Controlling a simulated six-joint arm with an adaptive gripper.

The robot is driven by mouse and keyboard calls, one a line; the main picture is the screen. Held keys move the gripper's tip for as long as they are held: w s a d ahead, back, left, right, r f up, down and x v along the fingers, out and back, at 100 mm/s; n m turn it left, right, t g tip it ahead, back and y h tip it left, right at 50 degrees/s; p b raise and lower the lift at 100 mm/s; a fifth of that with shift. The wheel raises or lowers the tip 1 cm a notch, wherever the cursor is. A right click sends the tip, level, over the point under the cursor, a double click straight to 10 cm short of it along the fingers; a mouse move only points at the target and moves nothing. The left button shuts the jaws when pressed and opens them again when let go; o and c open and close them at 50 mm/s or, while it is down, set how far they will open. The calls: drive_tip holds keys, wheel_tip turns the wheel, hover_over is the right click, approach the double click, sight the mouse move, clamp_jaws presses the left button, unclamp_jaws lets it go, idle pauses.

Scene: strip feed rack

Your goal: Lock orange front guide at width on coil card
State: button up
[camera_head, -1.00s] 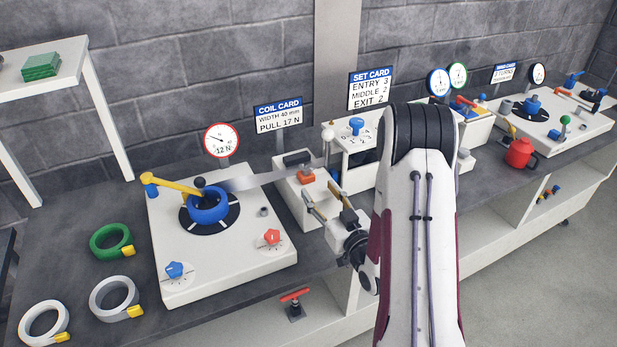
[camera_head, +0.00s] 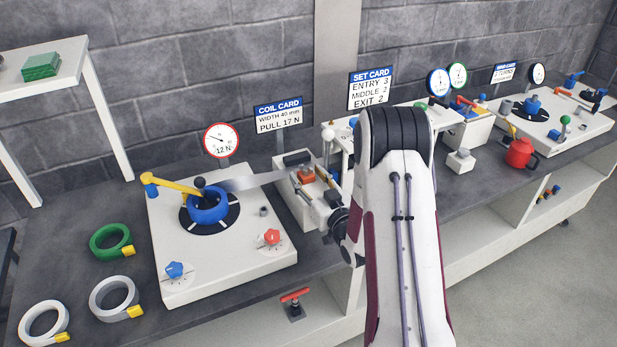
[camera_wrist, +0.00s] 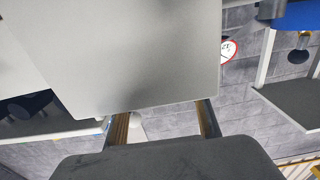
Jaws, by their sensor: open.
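The orange front guide (camera_head: 307,178) sits on the white guide unit (camera_head: 285,197), right of the coil plate, in the head view. My gripper (camera_head: 312,189) is open, with its fingers at the orange guide; I cannot tell whether they touch it. In the wrist view my two fingers (camera_wrist: 165,122) stand apart, and a large pale surface hides what lies beyond them. The coil card (camera_head: 278,115) reads width 40 mm, pull 17 N. A grey strip (camera_head: 262,180) runs from the blue coil (camera_head: 208,206) toward the guide unit.
A white-topped post (camera_head: 328,136) rises close behind my gripper. Green and grey rings lie at the left.

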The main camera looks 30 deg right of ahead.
clamp_jaws()
drive_tip(key=shift+w, duration=0.45)
unclamp_jaws()
drive_tip(key=shift+s, duration=0.15)
drive_tip(key=s, duration=1.1)
drive_tip(key=shift+s, duration=0.35)
